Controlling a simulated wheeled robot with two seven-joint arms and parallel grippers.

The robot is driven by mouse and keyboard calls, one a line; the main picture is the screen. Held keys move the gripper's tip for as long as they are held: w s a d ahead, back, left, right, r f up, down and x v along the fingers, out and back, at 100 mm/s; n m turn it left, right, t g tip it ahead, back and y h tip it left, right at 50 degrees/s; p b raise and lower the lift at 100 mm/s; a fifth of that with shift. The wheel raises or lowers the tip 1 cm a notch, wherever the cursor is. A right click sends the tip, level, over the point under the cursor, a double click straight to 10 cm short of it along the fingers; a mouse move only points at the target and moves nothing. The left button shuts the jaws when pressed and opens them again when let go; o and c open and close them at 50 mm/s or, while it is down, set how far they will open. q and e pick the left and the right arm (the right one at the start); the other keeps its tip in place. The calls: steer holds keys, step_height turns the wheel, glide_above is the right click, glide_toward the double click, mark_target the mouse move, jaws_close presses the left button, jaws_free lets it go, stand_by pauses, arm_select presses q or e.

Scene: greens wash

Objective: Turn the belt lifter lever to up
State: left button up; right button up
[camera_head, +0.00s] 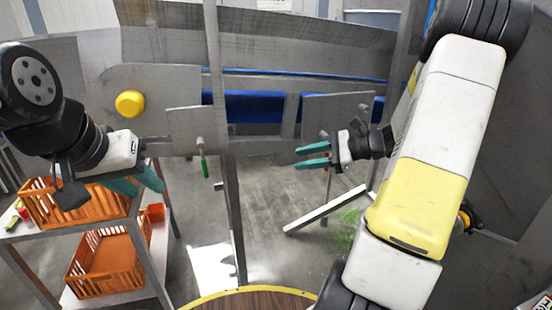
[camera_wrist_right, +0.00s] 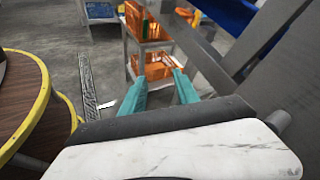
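A lever with a green handle (camera_head: 204,166) hangs down from a pivot on a grey plate of the machine frame. A second lever, with a red handle (camera_head: 327,166), hangs from another grey plate to the right, partly hidden by my right gripper. I cannot tell from any label which is the belt lifter lever. My right gripper (camera_head: 312,156) is open, its teal fingers pointing left at the red handle; I cannot tell whether they touch it. Its fingers also show apart and empty in the right wrist view (camera_wrist_right: 160,92). My left gripper (camera_head: 138,184) is open and empty, above the shelf.
Orange crates (camera_head: 105,262) stand on a grey shelf at the lower left. A yellow knob (camera_head: 130,103) sits on the machine's side. A blue belt (camera_head: 250,107) runs behind the frame. A round wooden top with a yellow rim (camera_head: 250,298) is at the bottom. A slanted grey leg (camera_head: 325,208) crosses below my right gripper.

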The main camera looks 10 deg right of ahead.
steer(key=s+a+r+n+g+h, duration=0.3)
steer(key=s+a+r+n, duration=0.1)
steer(key=s+a+n, duration=0.3)
steer(key=shift+s+a+g, duration=0.25)
steer(key=shift+s+g, duration=0.15)
steer(key=shift+s, duration=0.1)
